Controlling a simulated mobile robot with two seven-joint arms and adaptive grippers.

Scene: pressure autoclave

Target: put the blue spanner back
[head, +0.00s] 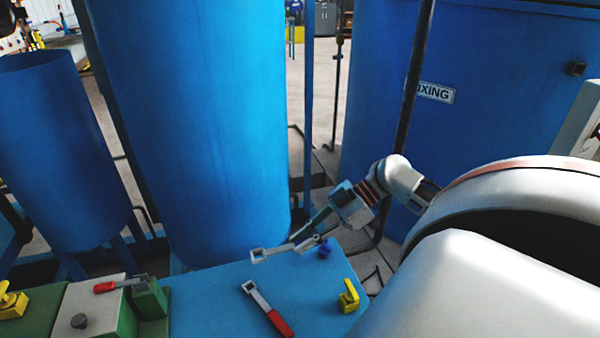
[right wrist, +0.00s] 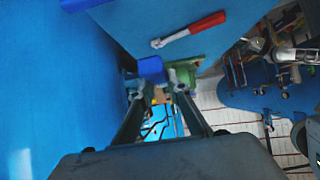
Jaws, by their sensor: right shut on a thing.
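My right gripper (head: 306,236) reaches in over the blue table and is shut on a spanner with a grey open-ended head (head: 261,255). Its head points left, clear of the fingers. Its handle is mostly hidden by the gripper. In the right wrist view a blue piece (right wrist: 150,68) shows at the fingertips (right wrist: 155,82); it looks like the spanner's blue handle, but I cannot be sure. My left gripper is not in view.
A spanner with a red handle (head: 279,322) lies on the blue table (head: 215,290). A yellow piece (head: 349,296) stands at the table's right, and a small blue piece (head: 325,249) shows below my gripper. A green-and-grey unit (head: 95,308) stands left. A large blue tank (head: 195,120) rises behind.

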